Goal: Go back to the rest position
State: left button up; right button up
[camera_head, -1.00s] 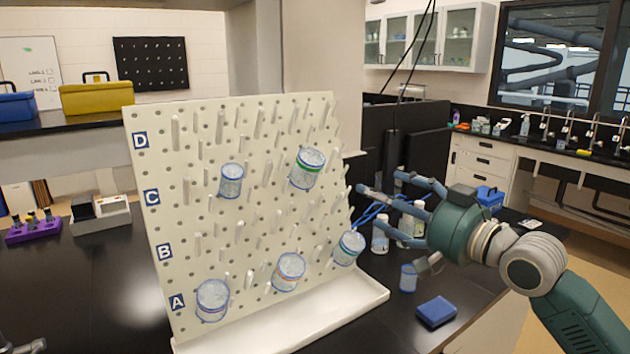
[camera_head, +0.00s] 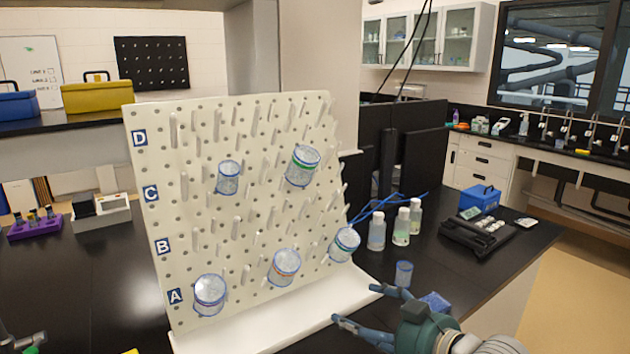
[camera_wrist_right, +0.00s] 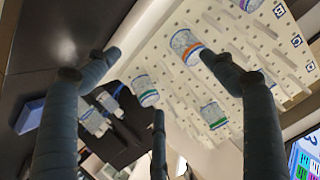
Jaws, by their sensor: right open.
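My right gripper (camera_head: 357,305) is low at the front of the black bench, by the right end of the board's white tray. Its fingers are spread and hold nothing; they also show apart in the right wrist view (camera_wrist_right: 158,65). The white pegboard (camera_head: 262,222), lettered A to D, holds several clear jars: a plain one (camera_head: 229,178), a green-banded one (camera_head: 302,166), an orange-banded one (camera_head: 283,267), a purple-banded one (camera_head: 209,294) and a teal-banded one (camera_head: 344,244). Only a small part of my left gripper (camera_head: 25,342) shows at the lower left corner; its jaws are unclear.
A small clear jar (camera_head: 404,273) and a blue block (camera_head: 435,302) lie near the right gripper. Several capped bottles (camera_head: 400,226) stand behind. A black case (camera_head: 478,236) and blue box (camera_head: 480,199) are farther right. A purple rack (camera_head: 36,227) stands at left.

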jog(key=s+f+g+h, duration=0.2)
jog(key=s+f, duration=0.6)
jog(key=f, duration=0.3)
jog(key=s+d+f+g+h, duration=0.2)
jog(key=s+d+f, duration=0.25)
jog(key=s, duration=0.35)
jog(key=s+d+f+m+g+h, duration=0.1)
jog(key=s+d+f+g+h, duration=0.15)
jog(key=s+f, duration=0.45)
jog(key=s+d+f+g+h, duration=0.15)
jog(key=s+d, duration=0.25)
jog(key=s, duration=0.6)
notch_tip(320, 180, down, 29)
jog(key=s+g, duration=0.1)
jog(key=s, duration=0.2)
jog(key=s+d+f+g, duration=0.1)
jog(key=s+d+f, duration=0.1)
jog(key=s+f, duration=1.2)
jog(key=shift+s+d+f, duration=0.2)
jog(key=shift+s+d, duration=0.1)
jog(key=shift+s, duration=0.6)
